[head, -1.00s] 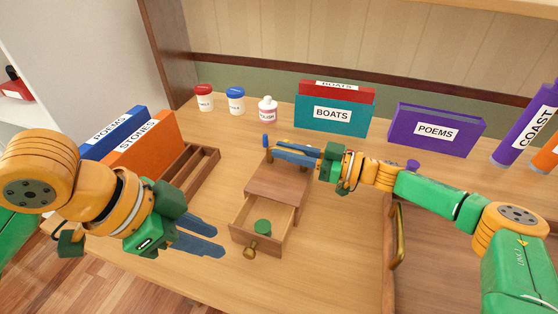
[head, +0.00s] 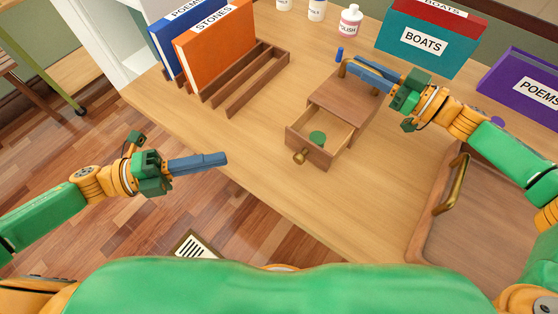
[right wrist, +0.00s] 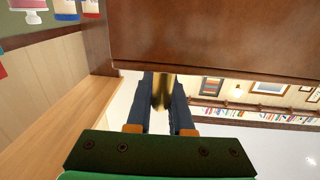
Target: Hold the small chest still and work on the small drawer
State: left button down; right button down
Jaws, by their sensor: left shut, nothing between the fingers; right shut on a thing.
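The small chest (head: 339,96) stands on the desk in the head view. Its small drawer (head: 316,154) is pulled out toward me, with a brass knob (head: 300,156) on its front. A green round thing (head: 317,137) lies in the drawer. My right gripper (head: 358,72) is shut on a brass handle (head: 345,66) at the chest's far end. The right wrist view shows the handle (right wrist: 162,92) between the fingers, beside the chest's brown wood (right wrist: 205,40). My left gripper (head: 225,158) is shut and empty, left of the drawer and apart from it.
A wooden rack (head: 252,88) with blue and orange books stands left of the chest. Teal BOATS (head: 425,42) and purple POEMS (head: 525,85) boxes are behind and right. A tray with a brass handle (head: 452,185) lies at right. The desk in front of the drawer is clear.

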aim_at(292, 136)
pick_arm(q)
jog(key=d, duration=0.3)
jog(key=s+d+f+m+g, duration=0.1)
jog(key=d, duration=0.2)
jog(key=s+d+g, duration=0.1)
jog(key=d, duration=0.3)
jog(key=shift+s+d+f+m, duration=0.1)
jog(key=shift+f+m, duration=0.25)
jog(key=shift+m, duration=0.05)
jog(key=shift+w+d+f, duration=0.15)
jog(key=shift+w+d, duration=0.55)
jog(key=shift+w, duration=0.35)
jog(key=shift+w+d, duration=0.3)
jog(key=shift+w, duration=0.1)
jog(key=w+d, duration=0.1)
jog(key=w, duration=0.1)
jog(key=w+d, duration=0.3)
jog(key=w, duration=0.1)
jog(key=shift+w+d, duration=0.2)
jog(key=shift+d, duration=0.15)
jog(key=shift+w+d, duration=0.15)
jog(key=shift+d, duration=0.05)
pick_arm(e)
jog(key=shift+s+a, duration=0.1)
